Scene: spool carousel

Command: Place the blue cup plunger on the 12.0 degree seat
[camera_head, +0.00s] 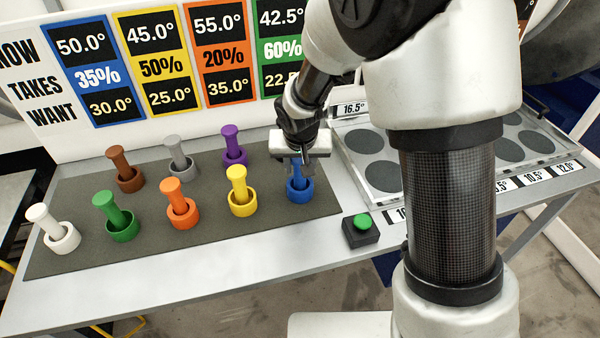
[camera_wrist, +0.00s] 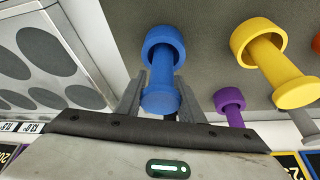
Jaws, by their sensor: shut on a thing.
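The blue cup plunger (camera_head: 300,188) stands on the dark grey mat at its right end, with a ring-shaped cup at its base and a stem rising from it. My gripper (camera_head: 299,166) is over it from above, shut on the stem. In the wrist view the blue cup plunger (camera_wrist: 162,75) sits between the two fingers of my gripper (camera_wrist: 160,98). The 12.0° label (camera_head: 566,168) is at the far right of the front edge of the seat tray (camera_head: 350,150). Round dark seats show in the tray; my arm hides its middle part.
Yellow (camera_head: 241,200), orange (camera_head: 182,212), green (camera_head: 121,225), white (camera_head: 60,238), purple (camera_head: 234,150), grey (camera_head: 181,160) and brown (camera_head: 127,175) plungers stand on the mat (camera_head: 75,265). A green button box (camera_head: 361,229) lies between mat and tray. A sign board (camera_head: 130,125) stands behind.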

